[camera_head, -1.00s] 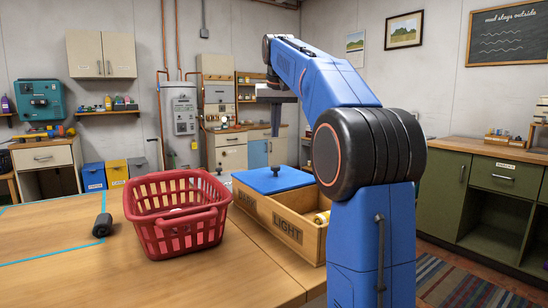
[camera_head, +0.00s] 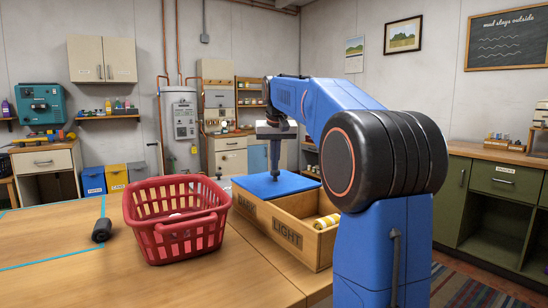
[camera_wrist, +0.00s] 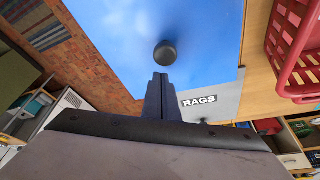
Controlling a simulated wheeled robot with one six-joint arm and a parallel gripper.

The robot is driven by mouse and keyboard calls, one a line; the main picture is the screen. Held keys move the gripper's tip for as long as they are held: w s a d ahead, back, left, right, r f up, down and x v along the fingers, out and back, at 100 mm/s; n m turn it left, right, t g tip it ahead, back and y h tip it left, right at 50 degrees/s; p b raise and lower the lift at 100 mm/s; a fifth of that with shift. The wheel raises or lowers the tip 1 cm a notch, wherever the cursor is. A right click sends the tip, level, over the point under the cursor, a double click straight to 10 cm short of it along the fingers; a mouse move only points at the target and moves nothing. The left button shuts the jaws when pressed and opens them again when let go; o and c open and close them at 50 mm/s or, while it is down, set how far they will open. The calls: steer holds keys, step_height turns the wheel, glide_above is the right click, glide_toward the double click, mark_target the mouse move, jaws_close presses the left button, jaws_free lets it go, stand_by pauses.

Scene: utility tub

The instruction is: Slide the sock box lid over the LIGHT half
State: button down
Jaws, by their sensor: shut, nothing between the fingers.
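The wooden sock box (camera_head: 262,225) stands on the table, with a LIGHT label (camera_head: 288,236) on its front and a second label to the left, partly hidden by the basket. Its flat blue lid (camera_head: 255,187) covers the left half; the LIGHT half is open and a yellow-and-white striped sock roll (camera_head: 327,221) shows in it. The lid also shows in the wrist view (camera_wrist: 205,35), with its dark round knob (camera_wrist: 165,53). My gripper (camera_head: 281,171) is shut and empty, pointing down over the lid. In the wrist view its fingertips (camera_wrist: 160,76) appear beside the knob; contact is unclear.
A red laundry basket (camera_head: 177,222) stands just left of the box. A dark rolled sock (camera_head: 102,229) lies farther left by blue tape (camera_head: 60,254) on the table (camera_head: 150,285). The table front is clear. A RAGS label (camera_wrist: 199,101) shows below the lid in the wrist view.

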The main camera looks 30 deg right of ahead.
steer(key=shift+s+a, duration=0.25)
steer(key=shift+s, duration=0.25)
steer(key=s, duration=2.2)
steer(key=shift+d, duration=0.4)
steer(key=shift+f, duration=0.1)
step_height(320, 180, up, 10)
steer(key=shift+w+d, duration=0.15)
steer(key=shift+w, duration=0.15)
